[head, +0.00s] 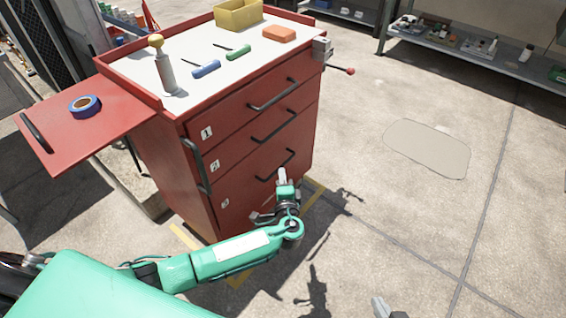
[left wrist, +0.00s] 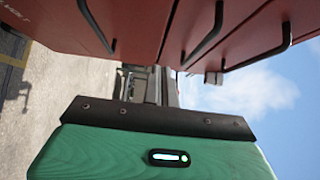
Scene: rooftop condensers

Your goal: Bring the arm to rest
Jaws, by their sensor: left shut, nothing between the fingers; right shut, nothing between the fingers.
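My left arm reaches in from the lower left of the head view. Its gripper (head: 282,176) is shut and empty, with its fingers pointing up in front of the red cabinet's lower drawers. I cannot tell whether it touches the drawer front. In the left wrist view, a green part of my own arm with a dark edge fills the bottom. My right gripper (head: 381,307) shows only as a grey tip at the bottom edge of the head view. It is shut and empty, and the rest of it is out of frame.
The red cabinet (head: 262,128) has numbered drawers with black handles; its drawer fronts (left wrist: 150,22) also show in the left wrist view. Tools and a yellow bin (head: 238,16) are on top. A side shelf (head: 110,118) holds blue tape (head: 85,106). Concrete floor (head: 400,220) is open at right.

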